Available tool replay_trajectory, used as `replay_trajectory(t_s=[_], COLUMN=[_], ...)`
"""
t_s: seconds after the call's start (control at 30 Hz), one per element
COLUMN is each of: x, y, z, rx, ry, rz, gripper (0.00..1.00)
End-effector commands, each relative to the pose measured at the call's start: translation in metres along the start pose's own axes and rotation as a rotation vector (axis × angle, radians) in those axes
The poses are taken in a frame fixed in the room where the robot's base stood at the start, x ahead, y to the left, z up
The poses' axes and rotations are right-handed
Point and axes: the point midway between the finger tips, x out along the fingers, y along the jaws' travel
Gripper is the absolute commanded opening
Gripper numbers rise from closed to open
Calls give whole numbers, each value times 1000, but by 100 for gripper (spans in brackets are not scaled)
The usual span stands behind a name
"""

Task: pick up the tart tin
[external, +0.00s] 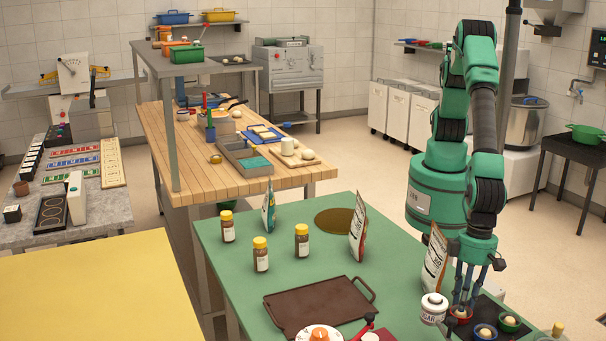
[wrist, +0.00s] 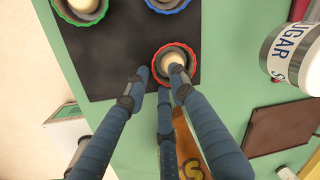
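Small fluted tins with pale balls in them stand on a dark mat (wrist: 105,65). The tin nearest my gripper has a red rim (wrist: 157,66) and also shows in the external view (external: 461,317). A blue-rimmed tin (external: 485,334) and a green-rimmed tin (external: 510,325) stand beside it. My three-fingered gripper (external: 465,300) points down over the red tin. In the wrist view my fingers (wrist: 161,82) are spread apart, one tip overlapping the red tin's inside and another just left of its rim. I cannot tell whether they touch it.
A sugar jar (external: 433,309) stands close to my gripper. A standing bag (external: 434,262) is just behind it, with another bag (external: 358,230) farther left. A brown tray (external: 318,307) and several yellow-lidded jars (external: 261,256) occupy the green table (external: 220,265).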

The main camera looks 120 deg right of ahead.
Motion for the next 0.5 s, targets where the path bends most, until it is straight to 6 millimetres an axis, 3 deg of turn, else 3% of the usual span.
replay_trajectory(t_s=[0.2,0.23,0.33,0.5], x=[0,0,0,0], y=[0,0,0,0], z=[0,0,0,0], rx=[0,0,0,0], ry=[0,0,0,0], rz=[0,0,0,0], gripper=[24,22,2,0])
